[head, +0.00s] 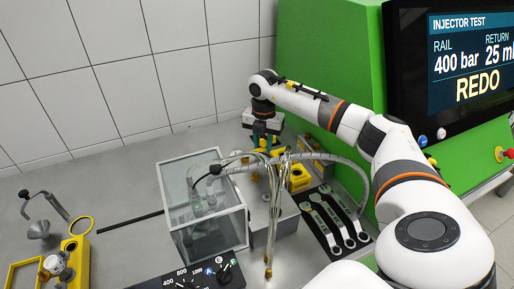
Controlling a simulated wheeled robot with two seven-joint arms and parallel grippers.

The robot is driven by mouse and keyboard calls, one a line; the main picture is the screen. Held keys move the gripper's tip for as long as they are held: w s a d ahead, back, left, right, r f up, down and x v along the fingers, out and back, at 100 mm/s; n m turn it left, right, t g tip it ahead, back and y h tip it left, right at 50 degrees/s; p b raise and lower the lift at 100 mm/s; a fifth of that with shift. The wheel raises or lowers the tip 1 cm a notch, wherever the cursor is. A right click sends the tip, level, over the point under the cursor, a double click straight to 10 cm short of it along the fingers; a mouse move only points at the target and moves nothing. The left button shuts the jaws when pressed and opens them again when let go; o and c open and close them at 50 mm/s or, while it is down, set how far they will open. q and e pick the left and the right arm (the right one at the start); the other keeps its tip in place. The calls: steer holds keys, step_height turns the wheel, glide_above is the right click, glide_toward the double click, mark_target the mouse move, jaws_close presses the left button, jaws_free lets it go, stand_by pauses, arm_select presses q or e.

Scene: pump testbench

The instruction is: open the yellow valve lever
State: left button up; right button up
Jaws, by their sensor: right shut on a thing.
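My right gripper (264,138) reaches over the bench from the right and points down behind the clear box and the hoses. It is shut on the yellow valve lever (279,150), of which only small yellow parts show around the fingers. The hoses and the gripper hide most of the lever and the valve under it, so the lever's angle cannot be told. My left gripper is not in view.
A clear box (204,212) with glass vessels stands left of the metal pipes (271,215). A yellow block (298,178) and a black tray of wrenches (336,225) lie right of them. A green cabinet with a screen (460,65) reads REDO.

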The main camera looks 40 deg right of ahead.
steer(key=shift+w+d, duration=0.25)
steer(key=shift+w, duration=0.4)
steer(key=shift+c, duration=0.7)
steer(key=shift+w+a, duration=0.1)
steer(key=shift+w+a, duration=0.2)
steer(key=shift+w, duration=0.3)
steer(key=shift+w+a, duration=0.15)
steer(key=shift+w, duration=0.35)
steer(key=shift+c, duration=0.2)
steer(key=shift+w+a+r, duration=0.1)
steer(key=shift+w+a, duration=0.1)
steer(key=shift+w, duration=0.3)
steer(key=shift+w+a, duration=0.2)
steer(key=shift+w, duration=0.3)
steer(key=shift+w+a, duration=0.1)
steer(key=shift+w, duration=0.05)
